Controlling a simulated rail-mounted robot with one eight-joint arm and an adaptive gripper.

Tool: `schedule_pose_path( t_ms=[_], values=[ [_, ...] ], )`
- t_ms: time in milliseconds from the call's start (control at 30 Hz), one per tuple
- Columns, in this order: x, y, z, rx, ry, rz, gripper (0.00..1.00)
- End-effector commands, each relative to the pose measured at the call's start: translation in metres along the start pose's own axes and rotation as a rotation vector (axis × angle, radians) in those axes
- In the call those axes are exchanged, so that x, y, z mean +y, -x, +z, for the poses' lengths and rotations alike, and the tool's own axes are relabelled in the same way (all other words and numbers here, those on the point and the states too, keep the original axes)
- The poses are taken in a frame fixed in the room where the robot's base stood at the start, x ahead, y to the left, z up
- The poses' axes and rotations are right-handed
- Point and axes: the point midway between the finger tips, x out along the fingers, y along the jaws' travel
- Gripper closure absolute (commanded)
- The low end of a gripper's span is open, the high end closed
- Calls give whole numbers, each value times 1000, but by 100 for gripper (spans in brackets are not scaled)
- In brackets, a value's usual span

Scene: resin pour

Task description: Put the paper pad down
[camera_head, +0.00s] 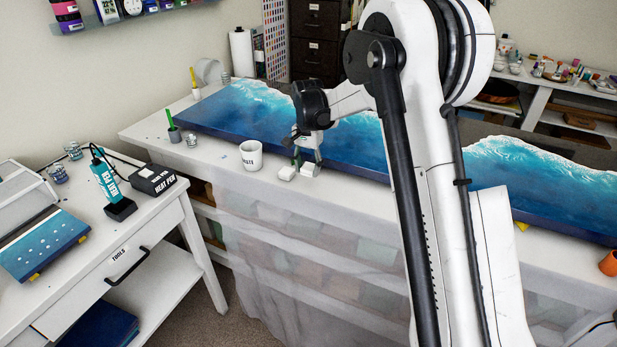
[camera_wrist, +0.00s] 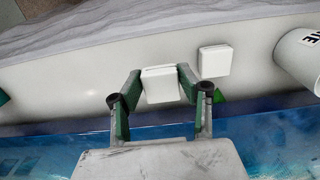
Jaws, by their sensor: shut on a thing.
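My gripper (camera_head: 308,162) is at the front strip of the long white table, pointing down. Its green fingers (camera_wrist: 160,82) are shut on a white paper pad (camera_wrist: 160,86), one finger on each side. The held pad also shows under the fingers in the head view (camera_head: 310,170). It is at or just above the table top; I cannot tell if it touches. A second white pad (camera_wrist: 215,61) lies close beside it, apart from the fingers, on the mug side; it shows in the head view (camera_head: 286,174).
A white mug (camera_head: 251,155) stands left of the pads. The blue wave resin panel (camera_head: 250,115) lies right behind my gripper. A green pen in a cup (camera_head: 173,130) stands further left. The table's front edge is close in front; bare table (camera_head: 225,170) lies left of the pads.

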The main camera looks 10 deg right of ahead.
Motion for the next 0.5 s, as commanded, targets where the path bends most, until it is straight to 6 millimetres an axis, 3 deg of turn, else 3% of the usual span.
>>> schedule_pose_path(
  t_ms=[500],
  values=[
    [2,-42,-3,0,1,0,86]
  ],
)
